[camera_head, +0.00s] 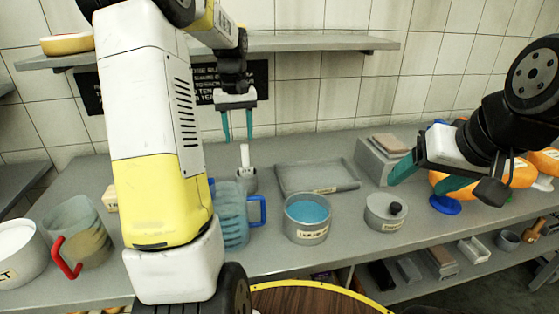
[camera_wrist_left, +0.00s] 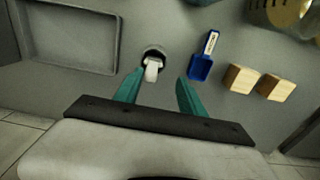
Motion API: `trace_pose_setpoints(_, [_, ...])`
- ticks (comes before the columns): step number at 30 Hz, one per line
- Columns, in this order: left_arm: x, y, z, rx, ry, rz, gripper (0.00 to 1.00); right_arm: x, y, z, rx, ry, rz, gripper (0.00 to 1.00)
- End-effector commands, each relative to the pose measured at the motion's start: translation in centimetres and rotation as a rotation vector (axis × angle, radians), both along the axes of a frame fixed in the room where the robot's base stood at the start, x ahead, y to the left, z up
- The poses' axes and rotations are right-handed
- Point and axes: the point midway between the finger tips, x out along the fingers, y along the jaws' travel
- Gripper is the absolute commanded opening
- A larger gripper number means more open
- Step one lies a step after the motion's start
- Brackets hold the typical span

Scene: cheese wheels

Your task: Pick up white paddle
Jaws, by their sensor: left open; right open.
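The white paddle (camera_head: 245,155) stands upright in a small grey cup (camera_head: 246,181) on the counter, behind the blue-handled jug. In the left wrist view the white paddle (camera_wrist_left: 152,69) shows end-on in the round dark-mouthed cup (camera_wrist_left: 154,52), between my fingers and nearer the left one. My left gripper (camera_head: 237,140) is open and empty, pointing down above the paddle; its teal fingers also show in the left wrist view (camera_wrist_left: 160,76). The paddle's lower part is hidden in the cup. My right gripper (camera_head: 414,188) is open and empty above the counter's right part.
A grey tray (camera_head: 290,186) lies right of the cup. A blue scoop (camera_wrist_left: 203,62) and two wooden blocks (camera_wrist_left: 241,78) lie nearby. A shelf (camera_head: 310,43) runs behind.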

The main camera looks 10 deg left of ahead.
Motion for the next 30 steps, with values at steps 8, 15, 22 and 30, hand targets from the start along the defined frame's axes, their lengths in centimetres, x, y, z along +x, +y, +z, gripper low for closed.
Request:
trace_pose_setpoints(8, [0.7, 0.8, -2.6, 0.001, 0.023, 0.021, 0.47, 0.0, 0.0, 0.0, 0.000, 0.000, 0.000, 0.71])
trace_pose_setpoints(15, [1.2, 0.4, -5.5, -0.001, 0.022, 0.020, 0.47, 0.0, 0.0, 0.0, 0.000, 0.000, 0.000, 0.71])
trace_pose_setpoints(22, [1.5, 0.2, -8.4, 0.001, 0.021, 0.021, 0.47, 0.0, 0.0, 0.0, 0.000, 0.000, 0.000, 0.71])
trace_pose_setpoints(30, [1.5, 0.2, -8.8, 0.001, 0.019, 0.020, 0.47, 0.0, 0.0, 0.0, 0.000, 0.000, 0.000, 0.71])
